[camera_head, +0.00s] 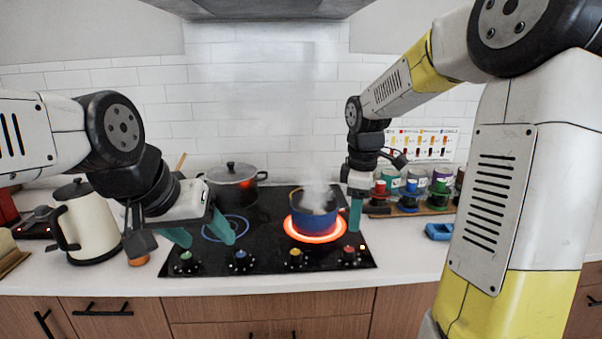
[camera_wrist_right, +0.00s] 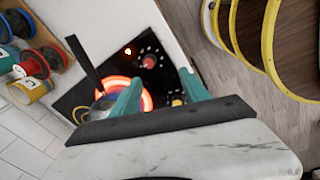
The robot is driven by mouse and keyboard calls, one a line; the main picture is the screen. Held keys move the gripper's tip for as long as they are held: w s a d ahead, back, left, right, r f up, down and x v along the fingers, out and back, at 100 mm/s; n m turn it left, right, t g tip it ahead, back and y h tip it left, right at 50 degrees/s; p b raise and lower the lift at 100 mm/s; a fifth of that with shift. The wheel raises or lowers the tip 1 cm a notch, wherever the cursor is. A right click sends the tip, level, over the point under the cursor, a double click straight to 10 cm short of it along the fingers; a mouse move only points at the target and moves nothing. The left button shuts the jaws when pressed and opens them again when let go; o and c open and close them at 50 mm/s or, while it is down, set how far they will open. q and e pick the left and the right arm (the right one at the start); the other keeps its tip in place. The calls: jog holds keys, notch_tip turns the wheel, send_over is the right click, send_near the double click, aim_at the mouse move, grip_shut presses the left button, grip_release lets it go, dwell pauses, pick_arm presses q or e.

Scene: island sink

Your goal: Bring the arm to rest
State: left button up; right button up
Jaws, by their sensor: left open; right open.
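My left gripper (camera_head: 203,233) is open and empty over the left front of the black cooktop (camera_head: 262,262). My right gripper (camera_head: 355,214) points down at the cooktop's right side, just right of the blue pot. In the right wrist view my right gripper (camera_wrist_right: 160,90) is open, with nothing visible between its teal fingers. Its arm rises at the right of the head view. The blue pot (camera_head: 312,224) steams on a glowing red burner (camera_head: 318,238). In the right wrist view a finger partly hides the glowing burner (camera_wrist_right: 112,84).
A dark lidded pot (camera_head: 232,188) stands at the cooktop's back left. A cream kettle (camera_head: 92,228) stands left of my left gripper. A rack of coloured spools or jars (camera_head: 410,208) and a blue object (camera_head: 438,231) lie to the right. The front right counter (camera_head: 405,262) is clear.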

jog(key=s+a+r+m+t+y, duration=0.1)
jog(key=s+r+m+t, duration=0.1)
jog(key=s+r+m, duration=0.2)
jog(key=s+r+m+t+y, duration=0.1)
jog(key=s+r+m+t, duration=0.1)
jog(key=s+m, duration=0.7)
jog(key=s+r, duration=0.1)
jog(key=s, duration=0.5)
jog(key=shift+a+r+m+t, duration=0.35)
jog(key=shift+m+t, duration=0.05)
